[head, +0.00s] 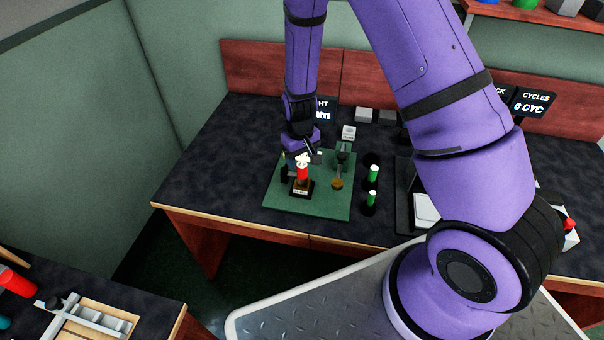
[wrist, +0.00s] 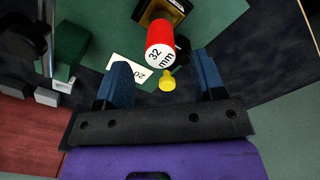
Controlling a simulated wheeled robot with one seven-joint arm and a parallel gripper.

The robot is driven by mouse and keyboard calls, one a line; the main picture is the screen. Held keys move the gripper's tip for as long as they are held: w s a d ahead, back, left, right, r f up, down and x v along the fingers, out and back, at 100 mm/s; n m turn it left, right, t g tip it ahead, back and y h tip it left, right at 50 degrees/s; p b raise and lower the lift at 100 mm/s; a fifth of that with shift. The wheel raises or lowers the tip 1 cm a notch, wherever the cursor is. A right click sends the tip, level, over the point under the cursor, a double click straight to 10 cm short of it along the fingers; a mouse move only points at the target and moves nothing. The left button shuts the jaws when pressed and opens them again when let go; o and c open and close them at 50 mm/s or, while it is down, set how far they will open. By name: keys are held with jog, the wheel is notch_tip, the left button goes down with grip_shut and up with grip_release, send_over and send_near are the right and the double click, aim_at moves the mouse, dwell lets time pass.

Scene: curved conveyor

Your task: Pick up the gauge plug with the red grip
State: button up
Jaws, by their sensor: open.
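The gauge plug with the red grip (head: 302,174) stands upright in a small dark holder (head: 309,187) on the green mat (head: 325,207). In the wrist view, its red grip (wrist: 158,30) has a white end marked "32 mm". In the wrist view, the open blue fingers of my gripper (wrist: 160,62) lie to either side of the plug's white end, with gaps on both sides. I cannot tell whether the fingers are level with the grip.
A small yellow knob (wrist: 167,80) shows between the fingers. A white tag reading "20" (wrist: 132,70) lies beside the left finger. Two green-topped plugs (head: 373,174) stand right of the mat. A dark gauge stand (head: 343,155) is on the mat's right side.

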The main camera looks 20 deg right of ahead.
aim_at(302, 171)
jog(key=shift+s+f, duration=0.15)
jog(key=shift+f, duration=3.05)
grip_shut()
jog(key=shift+r, duration=0.2)
